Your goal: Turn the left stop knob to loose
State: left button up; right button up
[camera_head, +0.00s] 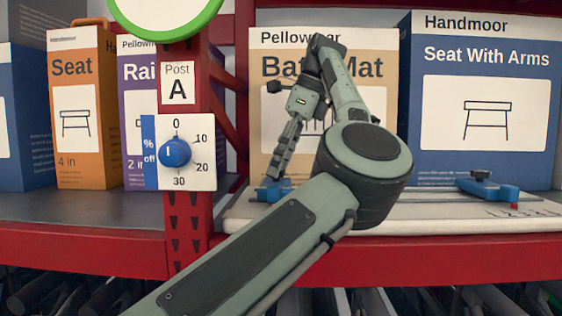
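The left stop (274,192), a small blue block, sits at the left end of a pale board (420,213) on the shelf. Its knob is hard to make out beneath my fingers, and its setting cannot be read. My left gripper (275,171) points down just above this stop. Its fingers appear as one narrow dark shape, so I cannot tell their opening or whether they touch the knob. The right stop (508,192) is a blue block with a dark knob (481,175) on top, farther right on the board. My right gripper is not in view.
A red post (186,225) bears a dial plate (204,135) with a blue knob (174,152) and a "Post A" label. Boxes stand behind: a bath mat box (270,110) and a blue seat box (485,165). The board between the stops looks largely clear.

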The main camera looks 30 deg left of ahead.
pick_arm(q)
jog(key=shift+r, duration=0.1)
jog(key=shift+w+d+r, duration=0.1)
jog(key=shift+d+r, duration=0.05)
jog(key=shift+r, duration=0.15)
jog(key=w+d, duration=0.1)
jog(key=d, duration=0.2)
jog(key=w+d, duration=0.1)
jog(key=d, duration=0.2)
jog(key=w+d, duration=0.1)
jog(key=d, duration=0.2)
jog(key=shift+w+r, duration=0.1)
jog(key=shift+r, duration=0.15)
jog(key=shift+d+f, duration=0.2)
jog(key=shift+d, duration=0.05)
jog(key=shift+w+d, duration=0.25)
jog(key=shift+d, duration=0.2)
jog(key=shift+w+d+r, duration=0.15)
jog(key=shift+d, duration=0.4)
